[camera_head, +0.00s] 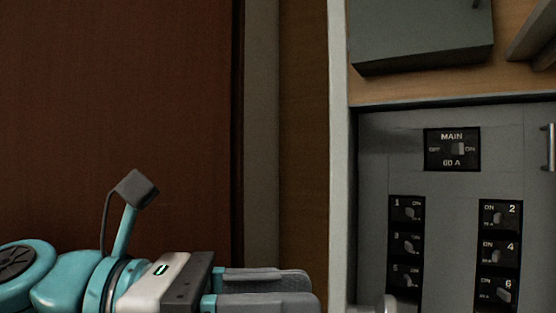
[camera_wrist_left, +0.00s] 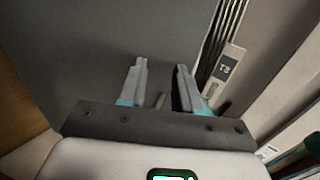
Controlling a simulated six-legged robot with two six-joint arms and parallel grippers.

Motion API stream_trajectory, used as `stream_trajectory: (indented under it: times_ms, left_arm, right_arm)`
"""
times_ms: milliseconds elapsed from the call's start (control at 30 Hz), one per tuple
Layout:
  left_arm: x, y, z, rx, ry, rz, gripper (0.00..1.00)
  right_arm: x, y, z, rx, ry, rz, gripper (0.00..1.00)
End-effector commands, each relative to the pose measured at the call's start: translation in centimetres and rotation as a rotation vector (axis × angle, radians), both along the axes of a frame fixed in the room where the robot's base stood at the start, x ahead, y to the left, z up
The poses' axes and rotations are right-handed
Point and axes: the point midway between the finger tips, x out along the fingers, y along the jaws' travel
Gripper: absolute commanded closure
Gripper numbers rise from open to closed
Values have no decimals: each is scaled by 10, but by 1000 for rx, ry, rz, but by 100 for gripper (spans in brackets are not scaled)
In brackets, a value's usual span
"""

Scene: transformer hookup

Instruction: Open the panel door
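A grey panel face (camera_head: 450,115) fills the right of the head view, with a MAIN 60 A switch (camera_head: 452,149) and numbered breakers (camera_head: 408,243). A silver handle (camera_head: 549,148) shows at its right edge. I cannot tell which part is the door. My left gripper (camera_head: 307,291) points right at the bottom centre, left of the pale frame post (camera_head: 338,150). In the left wrist view its fingers (camera_wrist_left: 161,66) are apart, before a plain grey surface (camera_wrist_left: 90,45). A short thin pin (camera_wrist_left: 160,101) shows between them; I cannot tell whether they touch it. My right gripper is out of view.
A rounded metal knob (camera_head: 387,304) is cut off at the bottom edge. A grey box (camera_head: 420,38) is above the panel on a wooden board (camera_head: 400,92). A T2 label (camera_wrist_left: 228,67) and dark cables (camera_wrist_left: 222,35) are beside the right finger. A brown wall (camera_head: 120,90) is at left.

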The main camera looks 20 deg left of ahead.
Motion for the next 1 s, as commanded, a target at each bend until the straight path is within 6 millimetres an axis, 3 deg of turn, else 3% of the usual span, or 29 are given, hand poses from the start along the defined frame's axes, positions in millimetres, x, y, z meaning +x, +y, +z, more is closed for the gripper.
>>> stream_trajectory:
  times_ms: [33, 100, 400, 600, 1000]
  left_arm:
    - [0, 0, 22, -1, -3, -1, 67]
    - [0, -1, 42, 0, -4, -1, 67]
    - [1, 0, 109, -1, -2, 1, 67]
    - [1, 0, 126, -1, 0, 1, 67]
    - [1, 0, 126, -1, 0, 2, 67]
  right_arm:
    - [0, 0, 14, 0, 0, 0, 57]
    - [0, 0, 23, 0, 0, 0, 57]
    - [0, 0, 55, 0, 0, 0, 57]
    - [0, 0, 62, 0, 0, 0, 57]
    - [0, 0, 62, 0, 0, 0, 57]
